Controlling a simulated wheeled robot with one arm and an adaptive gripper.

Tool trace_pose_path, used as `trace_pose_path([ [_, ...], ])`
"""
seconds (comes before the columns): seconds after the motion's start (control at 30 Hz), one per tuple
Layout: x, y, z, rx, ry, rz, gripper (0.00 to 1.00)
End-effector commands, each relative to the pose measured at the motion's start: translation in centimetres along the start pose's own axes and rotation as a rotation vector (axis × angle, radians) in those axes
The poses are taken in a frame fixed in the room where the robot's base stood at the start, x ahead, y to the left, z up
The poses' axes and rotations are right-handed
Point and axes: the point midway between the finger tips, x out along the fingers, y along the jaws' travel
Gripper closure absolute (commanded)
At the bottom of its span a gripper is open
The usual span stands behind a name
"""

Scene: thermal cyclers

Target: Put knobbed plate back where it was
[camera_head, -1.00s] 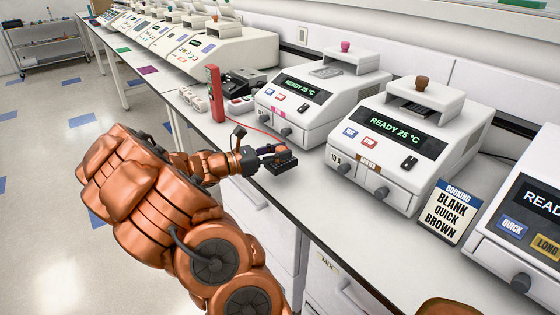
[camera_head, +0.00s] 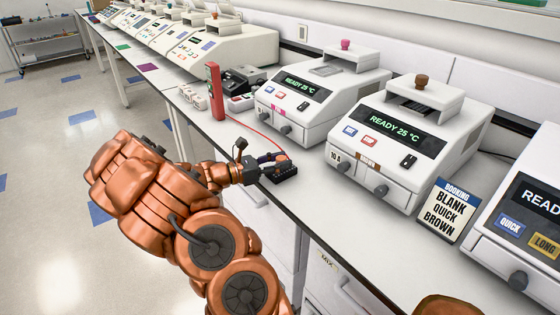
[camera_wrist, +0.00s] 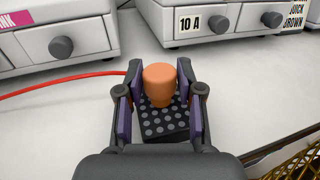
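The knobbed plate is a small black plate (camera_head: 284,177) with pale round dots on top and an orange knob (camera_head: 283,158). In the wrist view the plate (camera_wrist: 163,125) lies below the upright knob (camera_wrist: 159,82). My gripper (camera_head: 276,160) has one finger on each side of the knob, close in against it; in the wrist view the gripper (camera_wrist: 160,72) frames it closely. The plate is over the front part of the bench, before the thermal cyclers. I cannot tell whether its underside touches the bench. The fingers hide part of the plate's edges.
A white cycler with a pink knob (camera_head: 325,95) and one with a brown knob (camera_head: 400,140), marked 10 A, stand behind, both reading READY 25 °C. A booking card (camera_head: 443,212) stands to the right. A red upright device (camera_head: 215,92) with a red cable stands left. Bench between is clear.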

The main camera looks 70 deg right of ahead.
Motion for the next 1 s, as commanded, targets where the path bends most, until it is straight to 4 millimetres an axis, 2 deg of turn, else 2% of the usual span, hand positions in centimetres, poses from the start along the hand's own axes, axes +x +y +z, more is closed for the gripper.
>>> trace_pose_path([
  [0.03,0.0,0.0,0.0,0.000,0.000,0.000,0.55],
  [0.13,0.0,0.0,0.0,0.000,0.000,0.000,0.45],
  [0.53,-0.1,0.0,0.4,-0.001,0.000,0.001,0.45],
  [0.67,-1.5,0.1,0.2,0.001,-0.001,0.003,0.45],
  [1.0,-7.4,0.0,0.1,-0.001,0.001,0.003,0.45],
])
